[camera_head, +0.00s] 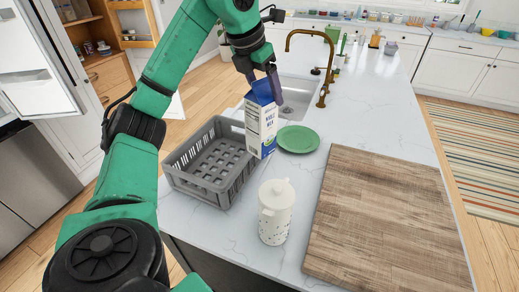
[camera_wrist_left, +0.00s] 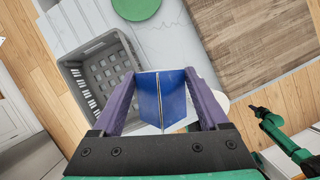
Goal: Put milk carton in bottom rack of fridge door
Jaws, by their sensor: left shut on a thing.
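A white and blue milk carton (camera_head: 262,122) stands upright at the grey crate's right side, beside a green plate. My left gripper (camera_head: 262,82) is shut on its blue top from above; in the left wrist view the carton (camera_wrist_left: 160,98) sits between both purple fingers (camera_wrist_left: 160,100). I cannot tell whether the carton's bottom touches the counter. The open fridge door (camera_head: 40,45) is at the far left with white racks (camera_head: 27,78) on its inner side, partly cut off by the frame. A green and black arm end, seemingly my right (camera_wrist_left: 258,112), shows small in the left wrist view.
The grey crate (camera_head: 186,180) is empty. A green plate (camera_head: 298,139), a white lidded pitcher (camera_head: 276,212) and a wooden board (camera_head: 385,225) lie around on the white counter. A brass faucet (camera_head: 326,75) rises at the sink behind. Open floor lies between counter and fridge.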

